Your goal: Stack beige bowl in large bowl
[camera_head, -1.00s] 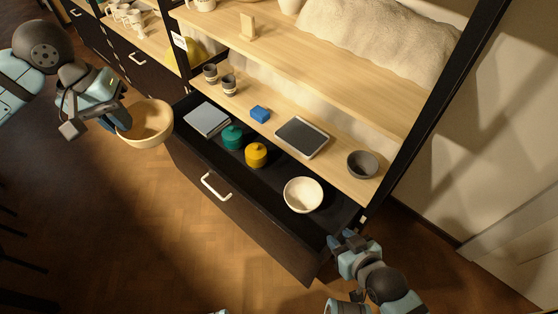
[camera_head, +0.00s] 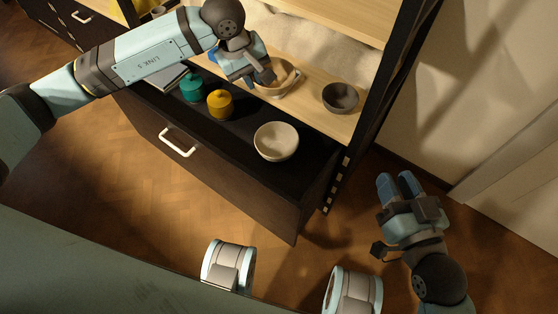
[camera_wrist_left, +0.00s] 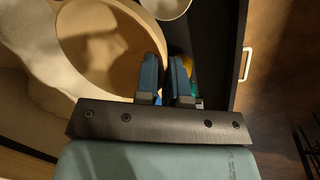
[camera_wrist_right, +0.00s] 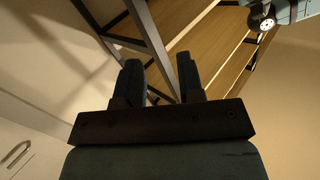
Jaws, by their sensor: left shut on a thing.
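The large tan bowl (camera_head: 286,77) is in my left gripper (camera_head: 264,76), above or on the right part of the lower shelf. I cannot tell whether it touches the shelf. In the left wrist view the large bowl (camera_wrist_left: 105,50) fills the left side, its wall at the shut fingers (camera_wrist_left: 165,75). The beige bowl (camera_head: 276,141) stands upright and empty in the open drawer; its edge shows at the top of the left wrist view (camera_wrist_left: 168,6). My right gripper (camera_head: 397,183) is open and empty, right of the drawer. In the right wrist view its fingers (camera_wrist_right: 160,82) are apart.
The dark drawer (camera_head: 235,128) also holds a yellow jar (camera_head: 220,104) and a teal jar (camera_head: 192,88). A dark grey bowl (camera_head: 340,97) stands on the shelf, right of the large bowl. A black shelf post (camera_head: 378,88) rises beside it. The floor in front is clear.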

